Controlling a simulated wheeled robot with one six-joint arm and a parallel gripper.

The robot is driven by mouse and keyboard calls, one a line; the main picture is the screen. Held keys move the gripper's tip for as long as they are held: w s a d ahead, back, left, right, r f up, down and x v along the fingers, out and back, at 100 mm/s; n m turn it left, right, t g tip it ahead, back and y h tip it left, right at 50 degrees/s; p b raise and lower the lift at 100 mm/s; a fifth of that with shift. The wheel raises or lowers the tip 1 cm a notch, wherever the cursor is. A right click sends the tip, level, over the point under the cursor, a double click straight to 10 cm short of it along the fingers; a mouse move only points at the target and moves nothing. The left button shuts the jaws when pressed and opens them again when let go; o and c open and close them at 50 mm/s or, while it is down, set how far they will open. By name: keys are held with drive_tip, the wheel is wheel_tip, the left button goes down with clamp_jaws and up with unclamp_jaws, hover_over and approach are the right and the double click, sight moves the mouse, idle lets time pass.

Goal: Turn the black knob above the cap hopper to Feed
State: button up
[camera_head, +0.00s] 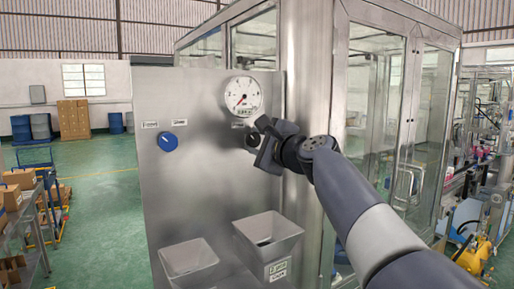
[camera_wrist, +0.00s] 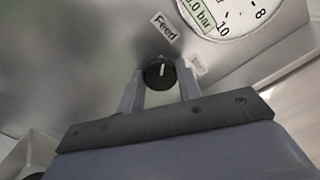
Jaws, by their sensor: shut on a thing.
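The black knob (camera_head: 252,140) is on the metal panel below the round gauge, above the right hopper (camera_head: 268,236), whose tag reads as a caps label. My gripper (camera_head: 263,143) reaches it from the right. In the wrist view my gripper (camera_wrist: 159,86) has one finger on each side of the knob (camera_wrist: 160,73) and is shut on it. The knob's white mark points up in that view, roughly toward the Feed label (camera_wrist: 164,27). A second small label (camera_wrist: 198,65) to the right is blurred. The fingers partly hide the knob's sides.
The pressure gauge (camera_head: 243,97) is just above the knob. A blue knob (camera_head: 168,142) sits farther left on the panel, above the left hopper (camera_head: 188,258). A glass-doored metal cabinet (camera_head: 390,120) stands to the right behind my arm.

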drive_tip(key=shift+n, duration=0.8)
drive_tip(key=o, duration=1)
drive_tip(key=shift+c, duration=0.2)
drive_tip(key=b+v, duration=0.4)
drive_tip(key=v, duration=0.6)
drive_tip(key=shift+s+d, duration=0.25)
drive_tip(key=shift+s, duration=0.1)
drive_tip(key=shift+w, duration=0.1)
